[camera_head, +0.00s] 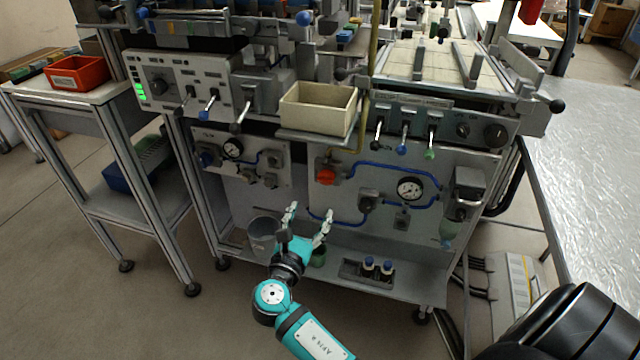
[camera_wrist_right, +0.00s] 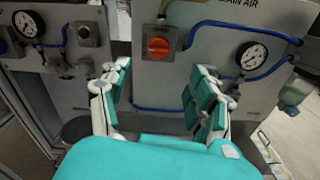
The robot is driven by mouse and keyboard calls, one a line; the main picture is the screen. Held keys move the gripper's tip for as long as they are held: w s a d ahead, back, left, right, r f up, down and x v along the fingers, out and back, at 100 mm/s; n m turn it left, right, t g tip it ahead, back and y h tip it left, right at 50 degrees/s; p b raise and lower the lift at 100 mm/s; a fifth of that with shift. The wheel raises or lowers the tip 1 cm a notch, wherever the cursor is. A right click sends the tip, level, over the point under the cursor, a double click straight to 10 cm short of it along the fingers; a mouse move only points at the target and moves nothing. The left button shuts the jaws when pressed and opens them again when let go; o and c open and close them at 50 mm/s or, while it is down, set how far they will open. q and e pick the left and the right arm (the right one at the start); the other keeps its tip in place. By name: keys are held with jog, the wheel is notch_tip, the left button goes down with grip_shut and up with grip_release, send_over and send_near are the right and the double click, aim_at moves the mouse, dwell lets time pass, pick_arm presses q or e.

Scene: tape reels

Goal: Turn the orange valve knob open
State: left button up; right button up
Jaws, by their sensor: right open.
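The orange valve knob (camera_head: 326,176) sits on the grey front panel of the machine, left of a pressure gauge. In the right wrist view the orange knob (camera_wrist_right: 159,47) shows at the upper middle, on a grey square plate, beyond and above the gap between my fingers. My right gripper (camera_head: 308,219) is open and empty, below and in front of the knob, apart from it. Its two spread teal fingers also show in the right wrist view (camera_wrist_right: 157,88). The left gripper is not in view.
A gauge (camera_head: 410,189) with blue tubing (camera_head: 378,168) is right of the knob. A beige bin (camera_head: 318,107) juts out above it. Below are a grey bucket (camera_head: 262,233) and a shelf with small bottles (camera_head: 387,266). An orange bin (camera_head: 77,73) stands on the left cart.

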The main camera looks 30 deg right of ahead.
aim_at(324, 182)
jog(key=b+x, duration=0.1)
jog(key=x, duration=1)
jog(key=shift+w+d+f, duration=0.1)
jog(key=shift+w, duration=0.1)
jog(key=shift+w+d, duration=0.3)
jog(key=shift+d, duration=0.1)
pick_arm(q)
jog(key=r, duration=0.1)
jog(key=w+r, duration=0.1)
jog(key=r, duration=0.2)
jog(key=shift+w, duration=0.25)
pick_arm(e)
jog(key=c, duration=1.2)
